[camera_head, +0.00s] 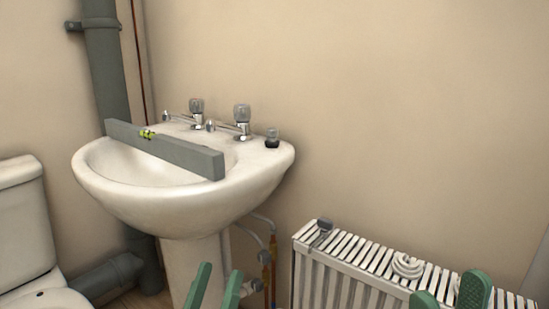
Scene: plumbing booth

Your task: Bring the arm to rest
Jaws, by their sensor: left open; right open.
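My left gripper (215,287) shows at the bottom edge as two green fingers, spread apart and empty, in front of the basin's pedestal. My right gripper (448,292) shows at the bottom right as two green fingers, apart and empty, in front of the radiator. The wrists and arms of both are out of the picture.
A radiator (312,280) at right bears a white coil (407,265) and a grey tool (321,233). A toilet (22,225) stands left.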

